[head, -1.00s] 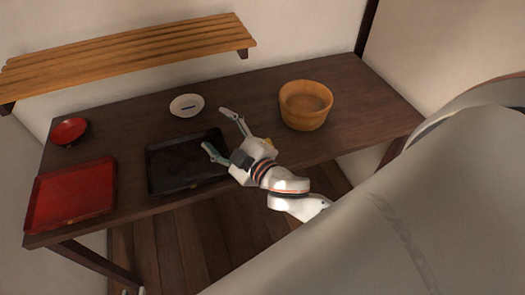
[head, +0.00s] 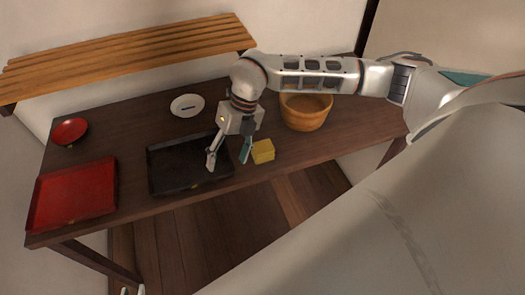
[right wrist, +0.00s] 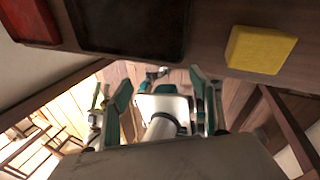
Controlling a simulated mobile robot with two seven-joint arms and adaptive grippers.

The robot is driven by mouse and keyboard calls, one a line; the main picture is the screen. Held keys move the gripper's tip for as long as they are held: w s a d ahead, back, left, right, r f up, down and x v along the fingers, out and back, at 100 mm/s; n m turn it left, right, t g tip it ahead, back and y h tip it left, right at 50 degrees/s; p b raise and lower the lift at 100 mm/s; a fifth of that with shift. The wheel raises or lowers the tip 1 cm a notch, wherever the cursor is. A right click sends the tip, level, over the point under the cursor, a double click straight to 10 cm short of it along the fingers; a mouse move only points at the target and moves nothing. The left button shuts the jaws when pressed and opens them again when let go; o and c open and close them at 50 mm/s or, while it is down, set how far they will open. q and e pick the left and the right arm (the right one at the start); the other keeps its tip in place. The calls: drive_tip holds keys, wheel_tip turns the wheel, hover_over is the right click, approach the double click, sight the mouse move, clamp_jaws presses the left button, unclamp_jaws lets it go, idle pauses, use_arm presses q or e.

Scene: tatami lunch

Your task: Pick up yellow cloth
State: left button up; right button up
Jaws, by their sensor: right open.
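The yellow cloth (head: 263,152) is a small folded block lying on the dark table near its front edge, right of the black tray. It also shows in the right wrist view (right wrist: 260,50) at upper right. My right gripper (head: 229,163) is open and empty, fingers pointing down, between the black tray and the cloth. Its right finger is close to the cloth's left side in the head view; contact is not clear. The open fingers also show in the right wrist view (right wrist: 161,82). Only small tips of my left gripper (head: 132,291) show at the bottom edge.
The black tray (head: 166,186) lies left of the cloth, partly behind my right gripper. A wooden tub (head: 303,120) stands behind the cloth. A white bowl (head: 187,105), a red bowl (head: 69,131) and a red tray (head: 72,195) are further left. A slatted shelf (head: 120,55) hangs behind.

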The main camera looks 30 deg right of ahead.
sight(262, 145)
drive_tip(key=w+d+m+h, duration=0.1)
drive_tip(key=d, duration=0.3)
drive_tip(key=w+d+r+h, duration=0.1)
drive_tip(key=d, duration=0.3)
drive_tip(key=w+d+m+h, duration=0.1)
drive_tip(key=d+h, duration=0.1)
drive_tip(key=d, duration=0.3)
drive_tip(key=shift+r+m, duration=0.3)
drive_tip(key=shift+s+d+f, duration=0.1)
drive_tip(key=shift+f, duration=0.2)
drive_tip(key=f, duration=0.6)
drive_tip(key=shift+s+a+f+p, duration=0.2)
drive_tip(key=shift+a+f+p, duration=0.1)
drive_tip(key=shift+f+p, duration=0.1)
drive_tip(key=c, duration=1.1)
